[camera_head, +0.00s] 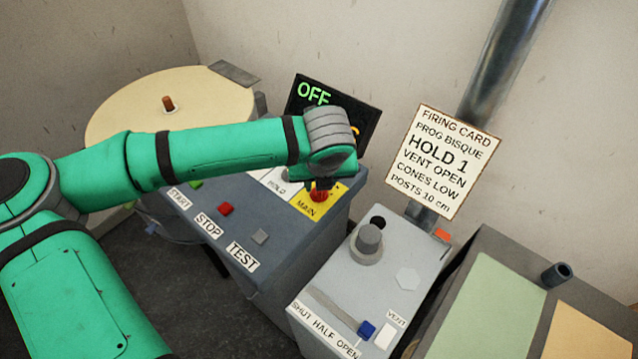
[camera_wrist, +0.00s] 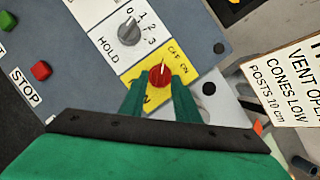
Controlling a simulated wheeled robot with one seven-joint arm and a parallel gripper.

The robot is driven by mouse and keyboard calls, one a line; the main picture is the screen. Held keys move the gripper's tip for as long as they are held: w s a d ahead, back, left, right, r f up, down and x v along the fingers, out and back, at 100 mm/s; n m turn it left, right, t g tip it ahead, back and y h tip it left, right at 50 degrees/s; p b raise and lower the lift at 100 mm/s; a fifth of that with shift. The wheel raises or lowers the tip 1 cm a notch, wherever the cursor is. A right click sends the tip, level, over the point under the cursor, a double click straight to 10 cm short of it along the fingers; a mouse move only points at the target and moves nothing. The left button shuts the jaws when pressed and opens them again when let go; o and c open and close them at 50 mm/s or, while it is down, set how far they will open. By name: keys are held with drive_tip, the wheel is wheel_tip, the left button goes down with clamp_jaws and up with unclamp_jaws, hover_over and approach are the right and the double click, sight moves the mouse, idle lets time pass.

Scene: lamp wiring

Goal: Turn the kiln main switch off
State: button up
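The kiln main switch (camera_wrist: 160,76) is a red round knob on a yellow plate marked OFF and ON. In the wrist view its pale pointer line points up, nearer the OFF lettering than the ON. In the head view the red knob (camera_head: 319,195) shows just below my gripper (camera_head: 320,185). In the wrist view my gripper (camera_wrist: 159,88) has its two green fingers apart, one on each side of the knob, with slight gaps seeming to show. Contact cannot be told. The display (camera_head: 314,94) reads OFF in green; an orange part is mostly hidden by my arm.
The grey HOLD dial (camera_wrist: 128,33) sits beside the switch. The red STOP button (camera_head: 226,209) and grey TEST button (camera_head: 260,236) are on the same panel. The vent box (camera_head: 396,262) stands at right, with the firing card (camera_head: 443,161) behind it. A round kiln lid (camera_head: 200,95) is behind my arm.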

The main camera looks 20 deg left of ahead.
drive_tip(key=v, duration=0.9)
drive_tip(key=shift+w, duration=0.1)
